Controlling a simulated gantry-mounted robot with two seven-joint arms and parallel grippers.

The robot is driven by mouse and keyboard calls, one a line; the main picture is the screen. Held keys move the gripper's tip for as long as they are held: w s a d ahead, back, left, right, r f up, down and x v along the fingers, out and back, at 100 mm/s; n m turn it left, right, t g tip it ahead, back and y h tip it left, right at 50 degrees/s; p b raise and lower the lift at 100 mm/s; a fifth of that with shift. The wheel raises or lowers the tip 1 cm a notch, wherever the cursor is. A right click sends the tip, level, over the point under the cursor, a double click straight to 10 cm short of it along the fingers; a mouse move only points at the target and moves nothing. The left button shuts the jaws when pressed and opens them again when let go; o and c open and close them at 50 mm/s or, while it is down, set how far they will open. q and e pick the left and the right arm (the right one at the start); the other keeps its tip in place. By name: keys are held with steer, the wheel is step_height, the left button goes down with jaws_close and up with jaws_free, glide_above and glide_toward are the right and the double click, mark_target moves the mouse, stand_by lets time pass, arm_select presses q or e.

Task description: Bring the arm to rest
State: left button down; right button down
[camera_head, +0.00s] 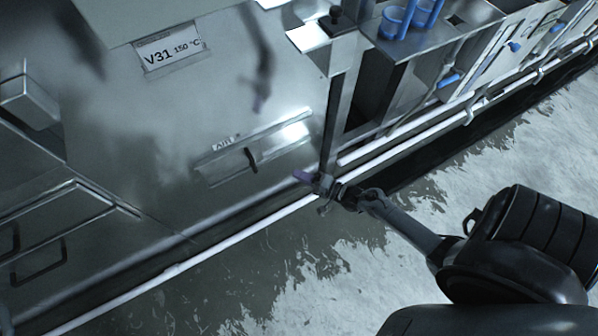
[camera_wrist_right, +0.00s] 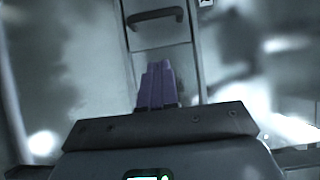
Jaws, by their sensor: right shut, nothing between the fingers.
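My right arm comes in from the lower right of the head view. Its gripper (camera_head: 303,177) has purple fingertips and is near the lower edge of the steel machine front. In the right wrist view the purple fingers (camera_wrist_right: 157,86) are together, with nothing between them. Beyond them is a steel drawer front with a dark handle (camera_wrist_right: 156,17); a gap to it cannot be judged exactly. My left gripper is not in view.
The steel machine carries a "V31 150 °C" label (camera_head: 172,50) and a drawer with a dark handle (camera_head: 251,160). Blue cups (camera_head: 394,22) stand on a shelf at the top. A white pipe (camera_head: 205,254) runs along the machine's base. The wet floor (camera_head: 400,280) is open.

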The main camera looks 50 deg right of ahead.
steer(key=s+a+r+n+g+p, duration=0.2)
steer(key=a+r+n+g, duration=0.15)
steer(key=a+r, duration=0.3)
steer(key=s+a+r+n+g+p, duration=0.1)
steer(key=a+r+n+g+p, duration=0.1)
steer(key=a+r+n, duration=0.35)
steer(key=s+r+n+g+h, duration=0.2)
steer(key=s+r+n+g, duration=0.15)
steer(key=s, duration=0.25)
steer(key=s+r+n+g+h, duration=0.2)
steer(key=s+r+n+g, duration=0.1)
steer(key=s+n+g, duration=0.3)
step_height(320, 180, up, 38)
steer(key=m+t+p, duration=0.1)
steer(key=p, duration=3.7)
steer(key=shift+s+f, duration=0.15)
steer(key=shift+s, duration=0.1)
